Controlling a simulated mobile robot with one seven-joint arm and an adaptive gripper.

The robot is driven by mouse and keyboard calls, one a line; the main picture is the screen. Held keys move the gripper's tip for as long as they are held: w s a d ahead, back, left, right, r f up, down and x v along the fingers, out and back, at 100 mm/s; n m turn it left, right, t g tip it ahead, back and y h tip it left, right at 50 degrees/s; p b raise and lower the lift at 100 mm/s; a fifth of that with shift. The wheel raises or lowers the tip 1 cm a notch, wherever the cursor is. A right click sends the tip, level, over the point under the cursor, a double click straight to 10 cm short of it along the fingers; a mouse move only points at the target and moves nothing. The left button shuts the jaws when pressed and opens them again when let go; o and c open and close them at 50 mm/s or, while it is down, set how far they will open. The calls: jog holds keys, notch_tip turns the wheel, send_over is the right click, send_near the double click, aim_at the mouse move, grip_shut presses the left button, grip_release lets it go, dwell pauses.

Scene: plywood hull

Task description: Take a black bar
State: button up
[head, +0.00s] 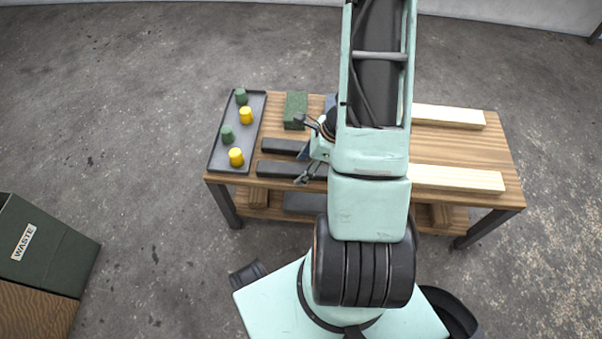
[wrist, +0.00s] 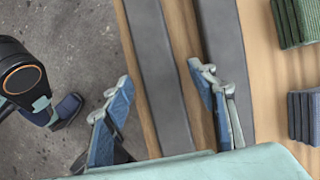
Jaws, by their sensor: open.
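Two black bars lie side by side on the wooden table, the near bar (head: 290,170) along its front edge and the far bar (head: 283,146) just behind. My arm hides their right ends in the head view. My gripper (head: 304,151) is over the bars, its fingers spread. In the wrist view my gripper (wrist: 160,80) is open and empty, with the near bar (wrist: 160,70) running between its blue fingertips. The right finger is over or beside the far bar (wrist: 222,40) and covers part of it. I cannot tell the height of the fingertips above the table.
A grey tray (head: 217,157) with green and yellow cylinders stands at the table's left end. A green block (head: 295,106) lies behind the bars; a blue block (wrist: 304,117) is beside it. Pale wooden bars (head: 457,179) lie on the right. A waste bin (head: 45,245) stands at lower left.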

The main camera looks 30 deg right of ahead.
grip_shut()
dwell(0.4)
jog(key=shift+r, duration=0.1)
